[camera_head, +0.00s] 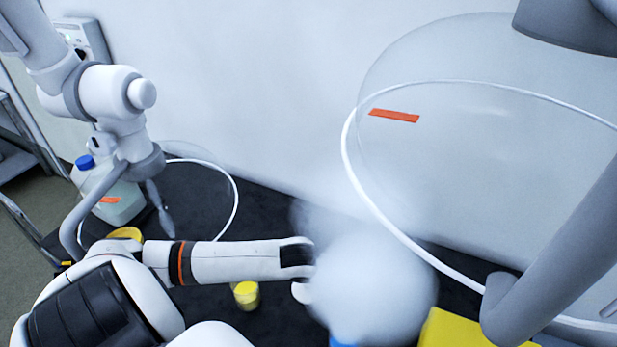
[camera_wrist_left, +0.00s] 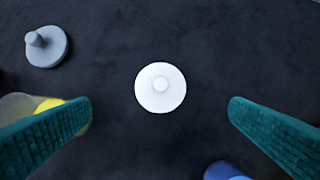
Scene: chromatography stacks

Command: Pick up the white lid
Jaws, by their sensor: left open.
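The white lid (camera_wrist_left: 160,87) lies on the dark table in the left wrist view, round with a small raised knob. It sits between and beyond the fingertips of my left gripper (camera_wrist_left: 160,106), which is open and empty. The fingers are apart from the lid. In the head view my left arm reaches in from the left and its gripper end (camera_head: 297,272) is at the edge of a white cloud. I cannot make out the white lid there. My right gripper is not in view.
A grey knobbed lid (camera_wrist_left: 47,46) lies upper left; a blue item (camera_wrist_left: 226,171) is lower right. A yellow-topped jar (camera_head: 245,292), a blue-capped jug (camera_head: 110,200) and a yellow block (camera_head: 460,330) stand on the table. Clear hoods with white rims (camera_head: 347,160) overhang it.

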